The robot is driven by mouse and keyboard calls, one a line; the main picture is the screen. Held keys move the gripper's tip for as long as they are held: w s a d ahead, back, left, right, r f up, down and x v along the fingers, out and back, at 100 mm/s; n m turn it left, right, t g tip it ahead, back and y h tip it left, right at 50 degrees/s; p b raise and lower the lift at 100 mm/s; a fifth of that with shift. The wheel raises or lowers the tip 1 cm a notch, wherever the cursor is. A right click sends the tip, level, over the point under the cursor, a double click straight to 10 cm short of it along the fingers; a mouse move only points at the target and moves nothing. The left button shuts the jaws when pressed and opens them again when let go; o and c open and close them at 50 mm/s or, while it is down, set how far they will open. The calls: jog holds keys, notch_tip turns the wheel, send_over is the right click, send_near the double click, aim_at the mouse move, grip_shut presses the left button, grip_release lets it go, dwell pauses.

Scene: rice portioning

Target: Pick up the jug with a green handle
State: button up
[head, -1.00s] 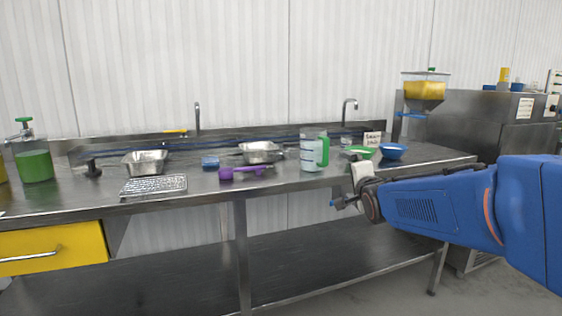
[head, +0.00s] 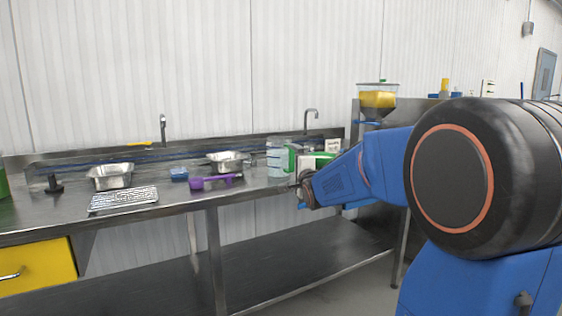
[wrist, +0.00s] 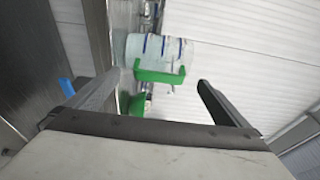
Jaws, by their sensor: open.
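The clear jug (head: 278,160) with pale contents stands on the steel counter in the head view. Its green handle (head: 292,156) faces right, partly hidden behind my arm. In the wrist view the jug (wrist: 160,48) lies sideways in the picture, with its green handle (wrist: 162,76) toward my gripper. My gripper (wrist: 155,85) is open and empty; the handle lies ahead, between the lines of the two fingers, and appears apart from them. In the head view my gripper (head: 303,192) is near the counter's front edge, just right of the jug, mostly hidden by my wrist.
On the steel counter (head: 180,200) stand a purple scoop (head: 205,183), metal pans (head: 112,177), a perforated tray (head: 123,200) and a blue item (head: 179,174). A small sign (head: 332,145) and a yellow-filled hopper (head: 378,98) are at the right. Two taps stand behind.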

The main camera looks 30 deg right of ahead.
aim_at(285, 156)
jog(key=shift+x, duration=4.4)
jog(key=shift+d, duration=0.15)
jog(key=shift+s, duration=0.1)
jog(key=shift+c, duration=0.3)
jog(key=c, duration=1.5)
jog(key=shift+r, duration=0.1)
jog(key=shift+c, duration=0.9)
jog(key=shift+r, duration=0.2)
